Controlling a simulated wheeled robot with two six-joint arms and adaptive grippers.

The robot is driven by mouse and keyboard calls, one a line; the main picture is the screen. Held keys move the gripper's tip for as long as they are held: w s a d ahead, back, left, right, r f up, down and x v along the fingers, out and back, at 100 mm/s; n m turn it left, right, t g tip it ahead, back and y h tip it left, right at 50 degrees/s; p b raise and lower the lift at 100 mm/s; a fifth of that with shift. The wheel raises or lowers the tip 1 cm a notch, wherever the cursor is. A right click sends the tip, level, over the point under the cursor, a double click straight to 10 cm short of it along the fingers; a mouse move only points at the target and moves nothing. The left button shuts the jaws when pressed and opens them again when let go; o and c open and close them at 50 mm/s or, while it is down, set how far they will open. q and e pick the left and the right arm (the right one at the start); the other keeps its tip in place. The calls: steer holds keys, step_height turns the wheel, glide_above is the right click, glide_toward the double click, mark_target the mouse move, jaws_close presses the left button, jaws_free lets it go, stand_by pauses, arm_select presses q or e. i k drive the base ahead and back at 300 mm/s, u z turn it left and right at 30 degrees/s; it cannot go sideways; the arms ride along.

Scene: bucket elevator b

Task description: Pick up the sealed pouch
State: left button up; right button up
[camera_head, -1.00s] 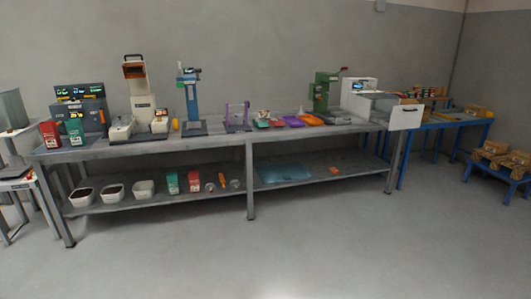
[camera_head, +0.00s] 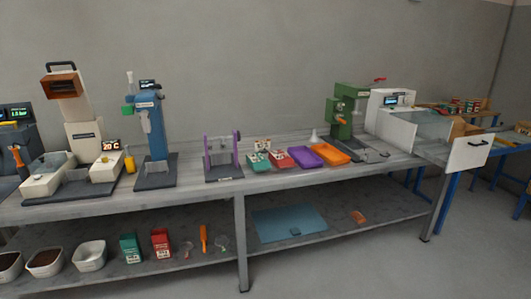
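No gripper of mine is in view. Several small packs could be the sealed pouch, but I cannot tell which is sealed. On the lower shelf, a green pack (camera_head: 130,248) and a red pack (camera_head: 161,243) stand upright next to each other. All of these are apart from me.
The long grey bench (camera_head: 190,192) holds a blue stand (camera_head: 152,135), a purple-posted frame (camera_head: 222,158), purple (camera_head: 305,155) and orange (camera_head: 332,152) trays and a green press (camera_head: 346,112). White tubs (camera_head: 89,255) stand on the lower shelf. Floor shows clear at front right.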

mark_target(278, 158)
steer(key=i, duration=2)
steer(key=u, duration=0.05)
